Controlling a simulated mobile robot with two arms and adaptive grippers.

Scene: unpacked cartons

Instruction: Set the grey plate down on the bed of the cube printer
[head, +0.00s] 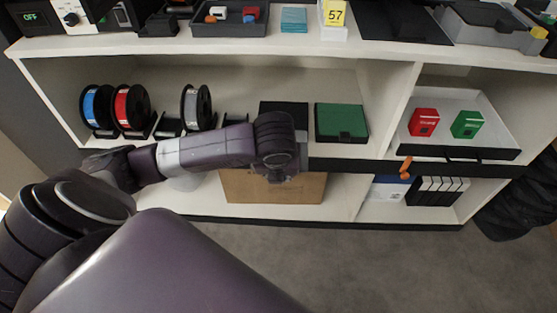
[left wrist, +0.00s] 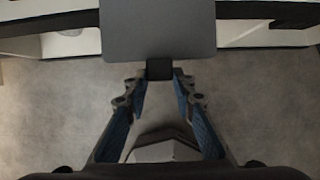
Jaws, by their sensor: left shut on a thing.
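The grey plate (left wrist: 158,30) is in the left wrist view at the top middle, with a dark tab (left wrist: 159,69) at its near edge. My left gripper (left wrist: 159,73) is shut on that tab, and the plate extends beyond the fingertips. In the head view my left arm reaches across the front of the shelves; its gripper and the plate are hidden there. I cannot make out the cube printer or its bed for certain in either view. My right gripper is not in view.
Spools (head: 131,107) stand on the middle shelf at left, beside a green box (head: 341,122). A white drawer (head: 497,135) holds a red box (head: 424,122) and a green one. The upper surface carries a tray (head: 230,29) and a yellow "57" sign (head: 334,13). Grey floor (head: 370,270) is clear in front.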

